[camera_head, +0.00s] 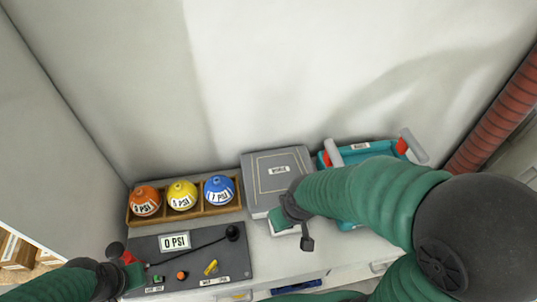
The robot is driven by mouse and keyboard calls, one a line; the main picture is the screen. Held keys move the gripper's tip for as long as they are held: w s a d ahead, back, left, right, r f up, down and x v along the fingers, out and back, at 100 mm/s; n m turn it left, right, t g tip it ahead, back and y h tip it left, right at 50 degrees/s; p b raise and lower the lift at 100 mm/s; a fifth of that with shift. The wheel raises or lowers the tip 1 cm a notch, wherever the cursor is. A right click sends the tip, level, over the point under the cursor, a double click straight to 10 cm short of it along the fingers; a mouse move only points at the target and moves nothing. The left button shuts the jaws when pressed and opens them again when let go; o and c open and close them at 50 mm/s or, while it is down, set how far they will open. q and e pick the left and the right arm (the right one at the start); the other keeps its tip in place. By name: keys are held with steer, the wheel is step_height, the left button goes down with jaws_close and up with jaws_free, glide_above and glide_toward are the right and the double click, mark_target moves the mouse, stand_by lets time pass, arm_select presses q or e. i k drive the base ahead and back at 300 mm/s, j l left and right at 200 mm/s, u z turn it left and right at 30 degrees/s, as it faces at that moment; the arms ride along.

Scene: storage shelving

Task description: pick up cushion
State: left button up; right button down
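I see no thing that is plainly a cushion. A grey, square, flat-topped thing (262,168) with a pale label and a border line lies against the back wall; I cannot tell whether it is the cushion or a box. My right gripper (300,226) is at its front right corner, partly in front of it; its fingers are unclear, and contact cannot be told. A small green and white piece (282,222) shows beside that gripper. My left gripper (122,256) is at the left end of the dark grey board (200,282), near a red part; its opening is unclear.
A wooden tray (164,220) holds orange, yellow and blue balls with PSI labels. The board carries a "0 PSI" sign (175,242), a black-knobbed rod and small coloured pieces. A teal crate (375,150) is partly behind my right arm. A red ribbed pipe (495,115) stands right.

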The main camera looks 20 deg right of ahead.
mark_target(267, 176)
steer(key=z, duration=1.8)
steer(key=i+l+u, duration=0.4)
steer(key=l+u, duration=0.2)
steer(key=i+l+u, duration=0.1)
steer(key=l+u, duration=0.15)
steer(key=l, duration=0.2)
